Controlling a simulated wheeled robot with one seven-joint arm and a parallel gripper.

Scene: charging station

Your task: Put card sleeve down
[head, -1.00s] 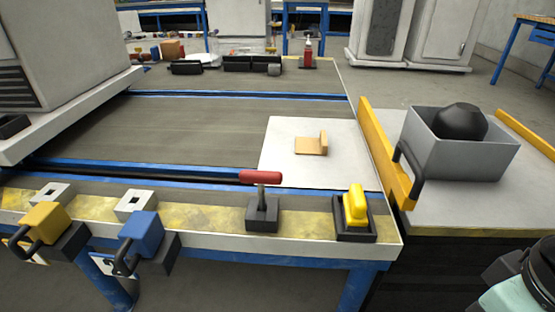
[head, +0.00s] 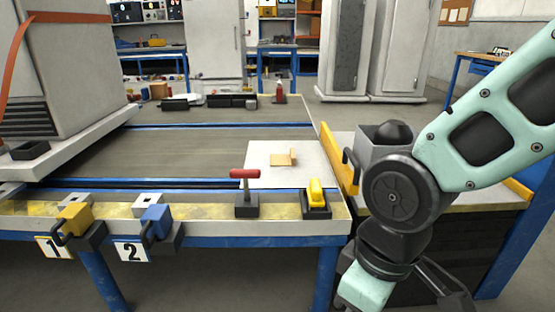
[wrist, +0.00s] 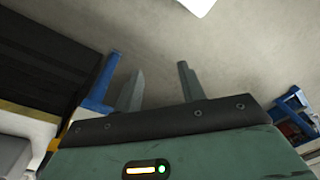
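Nothing in view is surely a card sleeve. A small tan L-shaped piece (head: 283,158) rests on a white board (head: 262,176) on the bench. In the wrist view, part of a flat white thing (wrist: 198,5) shows at the top edge against the grey floor; I cannot tell what it is. My gripper (wrist: 160,88) shows two fingers standing apart, with nothing visible between them. In the head view, my arm hangs at the right, in front of the side table, and the fingertips are not clearly visible.
A red-handled lever (head: 245,195), a yellow-handled block (head: 316,199) and blue (head: 155,222) and yellow (head: 73,219) blocks line the bench's front edge. A grey bin (head: 370,142) with a dark lump stands on the right table behind a yellow rail (head: 338,158).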

